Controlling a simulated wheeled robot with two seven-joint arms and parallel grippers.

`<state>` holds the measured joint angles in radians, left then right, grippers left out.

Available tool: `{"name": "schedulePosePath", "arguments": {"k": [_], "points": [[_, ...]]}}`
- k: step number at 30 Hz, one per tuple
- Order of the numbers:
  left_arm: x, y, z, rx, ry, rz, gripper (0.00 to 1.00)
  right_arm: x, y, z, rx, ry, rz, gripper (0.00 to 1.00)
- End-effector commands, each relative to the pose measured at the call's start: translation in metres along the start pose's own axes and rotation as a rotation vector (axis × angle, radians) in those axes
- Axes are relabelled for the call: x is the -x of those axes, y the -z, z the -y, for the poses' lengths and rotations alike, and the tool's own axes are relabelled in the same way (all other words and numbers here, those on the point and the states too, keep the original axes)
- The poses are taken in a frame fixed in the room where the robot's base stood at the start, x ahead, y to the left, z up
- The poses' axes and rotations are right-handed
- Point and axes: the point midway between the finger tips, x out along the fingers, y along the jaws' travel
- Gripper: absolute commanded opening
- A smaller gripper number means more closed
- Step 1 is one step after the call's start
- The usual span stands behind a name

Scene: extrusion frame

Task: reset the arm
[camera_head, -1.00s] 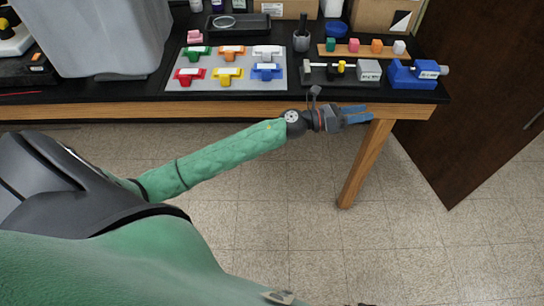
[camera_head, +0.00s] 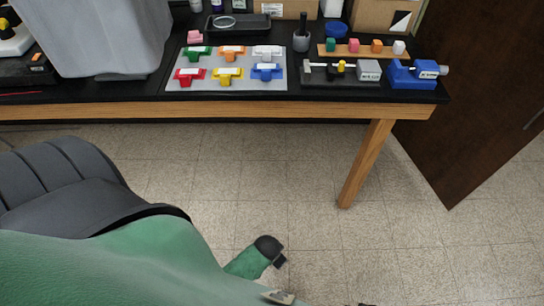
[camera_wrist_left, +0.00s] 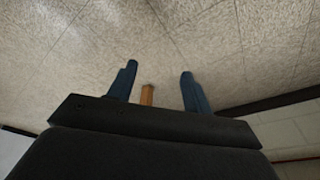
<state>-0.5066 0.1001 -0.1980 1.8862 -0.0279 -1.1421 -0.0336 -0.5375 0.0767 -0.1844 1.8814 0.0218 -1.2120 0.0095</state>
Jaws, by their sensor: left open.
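My left gripper (camera_wrist_left: 157,85) shows in the left wrist view with its two blue fingers spread apart and nothing between them. Tiled floor fills the view beyond the fingertips. In the head view, part of my left arm (camera_head: 253,258) shows low in the picture, well in front of the table and below its edge. The left fingers are hidden in the head view. My right gripper is in neither view.
A black-topped table (camera_head: 130,91) with wooden legs holds a grey tray of coloured T-shaped pieces (camera_head: 225,82), a large grey bin (camera_head: 105,35) and a blue device (camera_head: 412,76). A dark brown panel (camera_head: 470,90) stands at right.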

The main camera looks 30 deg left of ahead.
Motion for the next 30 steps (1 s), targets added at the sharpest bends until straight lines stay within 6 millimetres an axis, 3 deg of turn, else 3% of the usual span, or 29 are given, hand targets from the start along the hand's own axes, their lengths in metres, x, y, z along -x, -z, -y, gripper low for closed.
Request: {"name": "schedulePosePath", "arguments": {"k": [1,3,6,23,26,30], "points": [[-0.002,-0.016,-0.008,0.037,-0.025,0.04,0.5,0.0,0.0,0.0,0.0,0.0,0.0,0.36],[-0.003,-0.029,-0.016,0.071,-0.049,0.078,0.5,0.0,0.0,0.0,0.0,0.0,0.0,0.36],[-0.003,-0.037,-0.021,0.093,-0.064,0.101,0.5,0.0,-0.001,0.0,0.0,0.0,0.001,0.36],[-0.003,-0.037,-0.021,0.091,-0.063,0.1,0.5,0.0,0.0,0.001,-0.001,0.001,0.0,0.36],[-0.003,-0.036,-0.021,0.091,-0.063,0.1,0.37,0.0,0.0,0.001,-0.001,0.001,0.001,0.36],[-0.003,-0.036,-0.021,0.091,-0.063,0.099,0.36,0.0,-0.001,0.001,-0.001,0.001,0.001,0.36]]}}
